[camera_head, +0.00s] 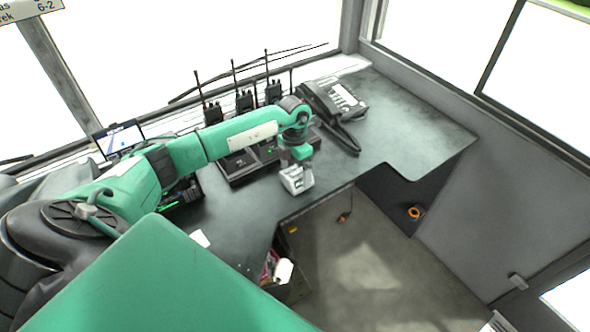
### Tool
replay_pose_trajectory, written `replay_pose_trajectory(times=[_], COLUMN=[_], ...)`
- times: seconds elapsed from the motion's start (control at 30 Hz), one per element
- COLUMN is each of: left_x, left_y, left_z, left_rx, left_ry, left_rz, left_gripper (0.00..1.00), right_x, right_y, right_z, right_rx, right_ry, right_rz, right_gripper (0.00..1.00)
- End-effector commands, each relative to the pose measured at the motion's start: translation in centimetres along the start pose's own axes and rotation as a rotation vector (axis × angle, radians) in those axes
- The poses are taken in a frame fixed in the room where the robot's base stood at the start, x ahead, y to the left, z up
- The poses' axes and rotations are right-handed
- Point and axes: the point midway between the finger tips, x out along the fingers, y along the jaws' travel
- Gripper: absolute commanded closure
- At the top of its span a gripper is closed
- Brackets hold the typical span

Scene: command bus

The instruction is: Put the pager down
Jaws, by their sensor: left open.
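My left gripper (297,184) is at the end of the green arm that reaches in from the left. It is open and seen from above, over or close to the front edge of the dark desk (400,115). I cannot make out a pager for certain; nothing is clearly seen between the fingers, and their inner sides are mostly hidden. My right gripper is not in view.
Several black radios with antennas (244,101) stand along the window behind my arm. A black desk phone (333,100) is right of them. A dark charger unit (240,166) lies beneath the arm. The desk's right part is clear.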

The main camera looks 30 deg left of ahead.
Motion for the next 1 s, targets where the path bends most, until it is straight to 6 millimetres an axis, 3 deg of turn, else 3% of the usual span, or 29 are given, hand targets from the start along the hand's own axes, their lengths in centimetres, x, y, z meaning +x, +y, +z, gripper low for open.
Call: replay_pose_trajectory(times=[0.17, 0.43, 0.6, 0.77, 1.0], left_x=[-2.3, -8.2, -10.8, -11.9, -12.1], left_y=[0.1, 0.1, 0.0, 0.0, 0.0], left_z=[0.1, 0.1, 0.1, 0.1, 0.0], left_rx=[0.001, 0.000, 0.001, 0.001, 0.000], left_ry=[-0.005, -0.005, -0.003, -0.002, -0.001], left_rz=[0.003, 0.002, 0.001, 0.000, 0.000], left_gripper=[0.05, 0.05, 0.05, 0.05, 0.05], right_x=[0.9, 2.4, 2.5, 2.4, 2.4], right_y=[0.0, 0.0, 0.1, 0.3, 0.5], right_z=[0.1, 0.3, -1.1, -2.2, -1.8], right_rx=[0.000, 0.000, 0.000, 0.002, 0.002], right_ry=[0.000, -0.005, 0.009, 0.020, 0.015], right_rz=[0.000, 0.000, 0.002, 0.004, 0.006], right_gripper=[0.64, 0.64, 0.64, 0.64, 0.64])
